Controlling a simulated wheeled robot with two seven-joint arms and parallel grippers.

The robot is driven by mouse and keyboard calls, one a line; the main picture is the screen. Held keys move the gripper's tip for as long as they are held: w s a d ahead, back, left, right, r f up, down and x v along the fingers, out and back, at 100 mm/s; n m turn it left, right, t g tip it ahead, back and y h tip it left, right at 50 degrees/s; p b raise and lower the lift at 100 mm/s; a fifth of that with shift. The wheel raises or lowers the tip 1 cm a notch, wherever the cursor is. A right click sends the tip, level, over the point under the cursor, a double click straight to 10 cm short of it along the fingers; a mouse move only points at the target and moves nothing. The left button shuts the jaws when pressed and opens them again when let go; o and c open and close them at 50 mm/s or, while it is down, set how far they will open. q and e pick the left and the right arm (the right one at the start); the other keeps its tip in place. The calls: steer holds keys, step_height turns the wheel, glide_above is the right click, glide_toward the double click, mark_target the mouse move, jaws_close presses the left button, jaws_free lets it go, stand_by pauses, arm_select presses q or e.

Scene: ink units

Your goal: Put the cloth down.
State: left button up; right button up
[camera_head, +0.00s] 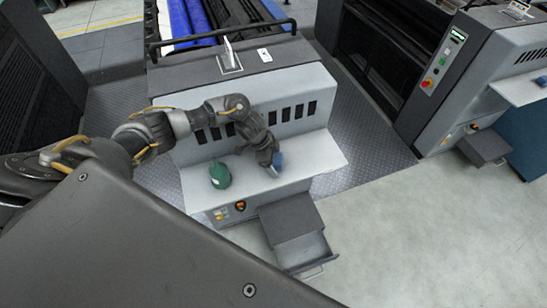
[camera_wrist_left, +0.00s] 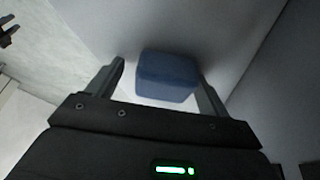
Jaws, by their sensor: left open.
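The blue cloth (camera_wrist_left: 167,76) is a folded, block-like piece. In the left wrist view it lies between the two fingers of my left gripper (camera_wrist_left: 163,85), which are spread open, with a gap showing at the left finger. In the head view the cloth (camera_head: 278,160) shows at the tip of my left gripper (camera_head: 272,166), low over the pale shelf (camera_head: 317,158) of the grey machine. It seems to rest on the shelf, partly hidden by the gripper. My right gripper is not in view.
A dark green container (camera_head: 220,176) stands on the shelf left of the gripper. The slotted machine front (camera_head: 290,95) rises behind. A grey step box (camera_head: 292,232) stands below the shelf. Another machine (camera_head: 470,80) is at the right. Open floor (camera_head: 410,240) lies at the lower right.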

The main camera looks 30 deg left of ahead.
arm_select(q)
steer(key=v, duration=1.2)
steer(key=shift+a+b, duration=0.15)
steer(key=shift+b, duration=0.15)
steer(key=shift+w+r, duration=0.1)
